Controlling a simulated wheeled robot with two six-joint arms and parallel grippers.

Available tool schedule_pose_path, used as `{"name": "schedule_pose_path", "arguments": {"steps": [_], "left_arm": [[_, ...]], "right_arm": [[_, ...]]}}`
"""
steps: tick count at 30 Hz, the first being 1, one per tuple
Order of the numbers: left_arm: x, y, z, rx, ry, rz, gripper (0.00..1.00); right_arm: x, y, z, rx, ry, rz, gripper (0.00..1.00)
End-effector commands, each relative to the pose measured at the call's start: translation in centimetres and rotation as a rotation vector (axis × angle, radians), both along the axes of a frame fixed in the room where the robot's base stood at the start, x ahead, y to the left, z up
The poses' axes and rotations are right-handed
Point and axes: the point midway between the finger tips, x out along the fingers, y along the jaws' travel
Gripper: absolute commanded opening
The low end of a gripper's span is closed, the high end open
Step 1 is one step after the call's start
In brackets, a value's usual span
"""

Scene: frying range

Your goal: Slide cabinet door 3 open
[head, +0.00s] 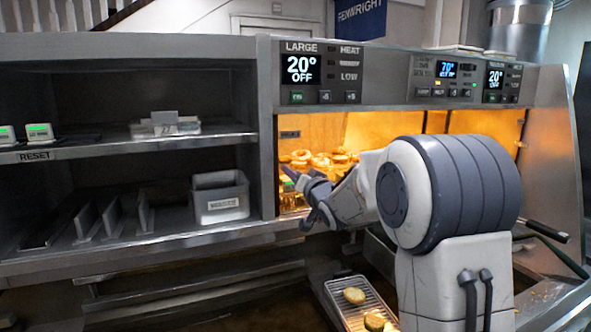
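A heated steel cabinet (380,123) with a warm orange interior stands at centre and right, with control displays along its top. No door marked 3 can be read, and I cannot tell which panel it is or whether it stands open. My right gripper (294,199) is at the cabinet's left end, close to the steel post between cabinet and shelves. Its fingers look spread, with nothing seen between them. My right arm hides much of the cabinet's front. My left gripper is not in view.
Several browned food pieces (318,160) lie inside the cabinet. Open shelves (130,145) at left hold a grey bin (220,197) and upright dividers (112,217). A rack tray (345,310) with food pieces lies below my arm. A black handle (546,231) sticks out at right.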

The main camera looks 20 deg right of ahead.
Motion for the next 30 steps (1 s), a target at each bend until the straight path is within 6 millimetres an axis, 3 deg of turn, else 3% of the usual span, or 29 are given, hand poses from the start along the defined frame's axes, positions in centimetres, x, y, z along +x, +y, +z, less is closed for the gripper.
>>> {"name": "schedule_pose_path", "arguments": {"steps": [10,11,14,15,30], "left_arm": [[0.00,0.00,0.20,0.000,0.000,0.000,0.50],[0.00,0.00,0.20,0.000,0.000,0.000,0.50],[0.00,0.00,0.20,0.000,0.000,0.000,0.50],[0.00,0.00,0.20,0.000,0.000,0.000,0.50],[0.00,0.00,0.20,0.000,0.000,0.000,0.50]], "right_arm": [[0.61,0.02,-0.06,0.000,0.000,-0.001,0.46],[0.60,0.02,-0.06,0.000,0.000,-0.001,0.42],[0.59,0.02,-0.06,0.000,0.000,-0.001,0.04],[0.59,0.02,-0.06,0.000,0.000,-0.001,0.00],[0.57,0.03,-0.08,0.000,0.001,0.000,0.00]]}}
